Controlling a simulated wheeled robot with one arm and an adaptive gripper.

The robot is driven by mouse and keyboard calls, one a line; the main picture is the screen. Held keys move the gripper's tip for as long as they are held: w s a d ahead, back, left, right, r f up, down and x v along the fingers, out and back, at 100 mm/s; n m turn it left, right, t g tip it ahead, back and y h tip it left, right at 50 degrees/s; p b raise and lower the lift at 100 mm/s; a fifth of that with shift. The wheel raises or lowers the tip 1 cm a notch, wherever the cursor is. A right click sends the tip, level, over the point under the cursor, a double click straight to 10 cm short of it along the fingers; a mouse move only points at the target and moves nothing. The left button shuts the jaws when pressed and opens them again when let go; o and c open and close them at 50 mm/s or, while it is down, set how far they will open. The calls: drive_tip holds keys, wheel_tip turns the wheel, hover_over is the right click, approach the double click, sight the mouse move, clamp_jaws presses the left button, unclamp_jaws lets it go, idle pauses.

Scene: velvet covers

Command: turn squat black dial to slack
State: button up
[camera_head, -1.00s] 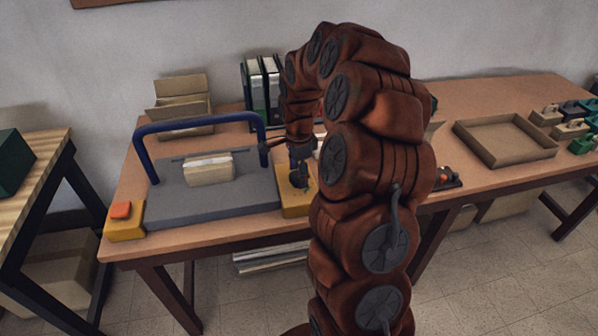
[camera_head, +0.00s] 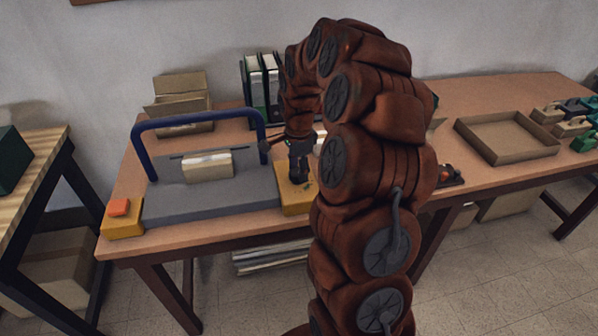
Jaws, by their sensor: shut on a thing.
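My gripper (camera_head: 299,176) points down over the yellow box (camera_head: 296,203) at the right end of the grey machine bed (camera_head: 215,202). It is shut on the squat black dial, which is mostly hidden by the fingers. Dark marks show on the yellow top beside the fingers, but I cannot read them or tell the dial's setting. My rust-brown arm covers the area to the right of the box.
A blue hoop bar (camera_head: 195,119) arches over the bed, with a pale block (camera_head: 208,165) under it. An orange button (camera_head: 119,207) sits on a yellow box at left. Binders (camera_head: 262,85) and an open carton (camera_head: 182,90) stand behind; a shallow tray (camera_head: 470,128) lies right.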

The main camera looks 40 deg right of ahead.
drive_tip(key=n+b, duration=0.4)
drive_tip(key=n, duration=0.2)
drive_tip(key=shift+w+f, duration=0.1)
drive_tip(key=shift+f, duration=0.05)
drive_tip(key=n+b, duration=0.1)
drive_tip(key=n, duration=0.2)
drive_tip(key=shift+a+n+b, duration=0.1)
drive_tip(key=shift+n+b, duration=0.25)
drive_tip(key=shift+n, duration=0.05)
drive_tip(key=n+b, duration=0.1)
drive_tip(key=n, duration=0.2)
drive_tip(key=shift+w+n, duration=0.1)
drive_tip(key=shift+n, duration=0.3)
drive_tip(key=n, duration=0.6)
drive_tip(key=shift+a, duration=0.15)
drive_tip(key=n, duration=0.6)
drive_tip(key=shift+a+n+p, duration=0.1)
drive_tip(key=shift+n+p, duration=0.2)
drive_tip(key=shift+n, duration=0.1)
drive_tip(key=o, duration=1.2)
drive_tip(key=shift+c, duration=0.2)
